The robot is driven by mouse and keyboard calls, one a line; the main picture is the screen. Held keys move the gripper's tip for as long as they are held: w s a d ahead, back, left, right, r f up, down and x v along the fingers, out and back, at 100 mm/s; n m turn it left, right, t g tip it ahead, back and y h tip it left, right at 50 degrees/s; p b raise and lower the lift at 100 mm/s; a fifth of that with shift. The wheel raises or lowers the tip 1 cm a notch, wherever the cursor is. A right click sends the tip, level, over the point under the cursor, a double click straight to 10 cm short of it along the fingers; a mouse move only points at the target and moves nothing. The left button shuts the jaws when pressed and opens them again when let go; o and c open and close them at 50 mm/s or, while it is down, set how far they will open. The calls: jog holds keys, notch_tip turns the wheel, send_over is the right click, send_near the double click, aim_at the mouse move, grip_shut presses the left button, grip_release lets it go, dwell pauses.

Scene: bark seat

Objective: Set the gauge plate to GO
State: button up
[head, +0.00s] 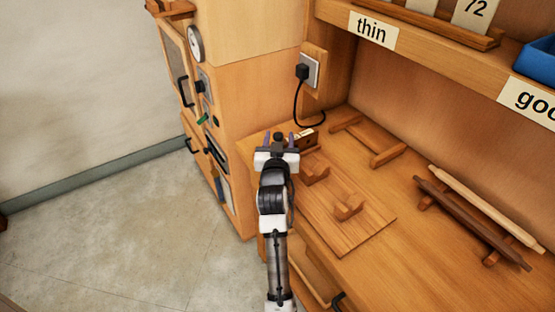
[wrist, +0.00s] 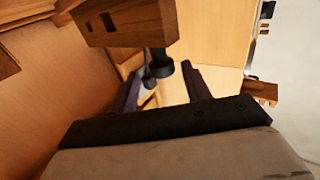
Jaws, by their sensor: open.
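My gripper (head: 280,139) is over the back left corner of the wooden bench, its two fingers apart. In the wrist view my gripper (wrist: 164,80) shows dark fingers on either side of a dark rounded knob (wrist: 160,68). The knob sits by a wooden block (wrist: 125,22) with dark square openings. I cannot tell whether the fingers touch the knob. In the head view a small brown block (head: 309,140) with a pale label stands just right of my gripper, partly hidden. Its label is too small to read, so I cannot tell the gauge plate's setting.
Two rods, dark (head: 470,222) and pale (head: 490,208), rest on supports farther right. A cabinet (head: 252,105) stands at left; a shelf (head: 440,52) overhangs the bench. A black cord (head: 296,105) hangs from the socket.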

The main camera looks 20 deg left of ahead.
jog(key=b+v, duration=0.2)
jog(key=v, duration=0.9)
jog(key=shift+s+b, duration=0.25)
jog(key=shift+b, duration=0.15)
jog(key=shift+d, duration=0.15)
